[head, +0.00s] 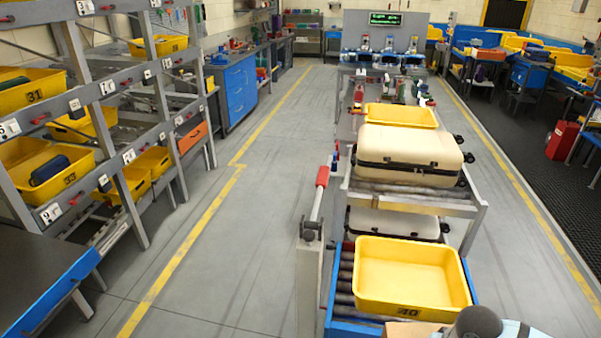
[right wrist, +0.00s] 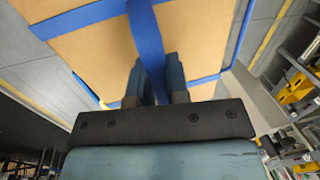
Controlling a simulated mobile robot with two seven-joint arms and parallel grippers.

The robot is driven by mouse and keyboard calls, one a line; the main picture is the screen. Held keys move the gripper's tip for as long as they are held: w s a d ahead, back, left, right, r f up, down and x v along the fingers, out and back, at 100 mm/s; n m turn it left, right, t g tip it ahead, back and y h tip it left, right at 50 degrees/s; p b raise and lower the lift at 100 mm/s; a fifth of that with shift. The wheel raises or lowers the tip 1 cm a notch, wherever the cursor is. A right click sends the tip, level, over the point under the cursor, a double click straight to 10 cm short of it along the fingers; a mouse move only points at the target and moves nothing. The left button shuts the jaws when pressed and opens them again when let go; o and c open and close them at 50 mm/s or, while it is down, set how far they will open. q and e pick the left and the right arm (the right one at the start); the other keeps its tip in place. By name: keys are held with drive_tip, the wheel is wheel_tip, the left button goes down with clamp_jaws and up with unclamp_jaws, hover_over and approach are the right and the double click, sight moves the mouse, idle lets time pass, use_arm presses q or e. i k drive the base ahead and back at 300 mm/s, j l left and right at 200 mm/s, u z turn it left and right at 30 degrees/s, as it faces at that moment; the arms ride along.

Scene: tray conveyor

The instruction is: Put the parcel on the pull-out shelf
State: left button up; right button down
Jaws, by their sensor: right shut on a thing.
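The parcel is a brown cardboard box with blue straps. It fills the top of the right wrist view (right wrist: 85,55), and a small part shows at the bottom edge of the head view (head: 405,330). My right gripper (right wrist: 161,72) is shut on the blue strap (right wrist: 146,28) of the parcel. In the head view only part of my right arm shows at the bottom, beside the parcel. My left gripper is out of view. I cannot tell for sure which surface is the pull-out shelf; a dark, blue-edged surface (head: 35,275) stands at the lower left.
A rack (head: 105,90) with yellow bins stands left. The grey floor (head: 235,235) between is clear.

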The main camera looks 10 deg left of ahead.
sight(24, 273)
drive_tip(key=u, duration=1.6)
drive_tip(key=i+j+u, duration=0.15)
drive_tip(key=i+u, duration=0.3)
drive_tip(key=i+j, duration=0.1)
drive_tip(key=i, duration=0.55)
drive_tip(key=i+j, duration=0.1)
drive_tip(key=i, duration=0.6)
drive_tip(key=i+j, duration=0.1)
drive_tip(key=i, duration=0.55)
